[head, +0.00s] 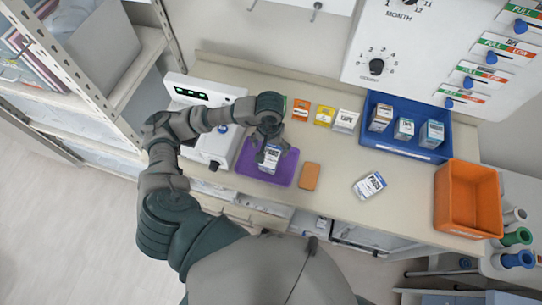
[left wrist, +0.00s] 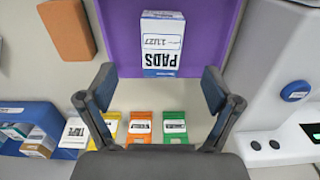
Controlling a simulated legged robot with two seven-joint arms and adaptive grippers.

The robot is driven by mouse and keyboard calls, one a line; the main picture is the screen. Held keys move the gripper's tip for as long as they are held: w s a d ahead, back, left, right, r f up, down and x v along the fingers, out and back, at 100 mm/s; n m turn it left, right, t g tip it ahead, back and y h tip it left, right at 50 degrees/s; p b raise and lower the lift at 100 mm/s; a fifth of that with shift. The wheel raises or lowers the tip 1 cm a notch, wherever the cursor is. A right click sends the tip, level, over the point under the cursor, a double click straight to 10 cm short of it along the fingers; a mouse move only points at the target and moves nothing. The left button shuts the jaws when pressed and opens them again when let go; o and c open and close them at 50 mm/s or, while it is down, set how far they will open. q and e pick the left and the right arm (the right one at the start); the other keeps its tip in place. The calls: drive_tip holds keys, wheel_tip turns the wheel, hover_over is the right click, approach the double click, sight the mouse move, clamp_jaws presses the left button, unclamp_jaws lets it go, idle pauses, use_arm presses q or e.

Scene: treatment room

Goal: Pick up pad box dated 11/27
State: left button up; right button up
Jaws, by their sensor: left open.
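The white and blue pad box (head: 271,156) stands in the purple tray (head: 283,177) on the counter. In the left wrist view the pad box (left wrist: 163,38) shows the label "PADS" and what reads as 11/27. My left gripper (head: 271,136) is at the box in the head view and partly covers it. In the left wrist view the left gripper (left wrist: 159,78) is open, with its fingers apart and the box lying beyond them, between their lines. Contact with the box cannot be made out. My right gripper is not in view.
Another white and blue box (head: 369,185) lies on the counter, right of an orange-brown block (head: 310,177). A blue bin (head: 408,150) holds several boxes. An orange bin (head: 455,204) stands at right. Coloured cards line the back. A white device (head: 197,97) stands left of the tray.

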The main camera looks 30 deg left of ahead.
sight(270, 156)
use_arm(q)
drive_tip(key=f, duration=0.4)
drive_tip(key=shift+w+f, duration=0.2)
drive_tip(key=shift+f, duration=0.25)
drive_tip(key=shift+f+p, duration=0.35)
drive_tip(key=f, duration=0.2)
drive_tip(key=f+p, duration=0.1)
drive_tip(key=shift+w+a+f, duration=0.25)
drive_tip(key=shift+f, duration=0.55)
drive_tip(key=c, duration=1.3)
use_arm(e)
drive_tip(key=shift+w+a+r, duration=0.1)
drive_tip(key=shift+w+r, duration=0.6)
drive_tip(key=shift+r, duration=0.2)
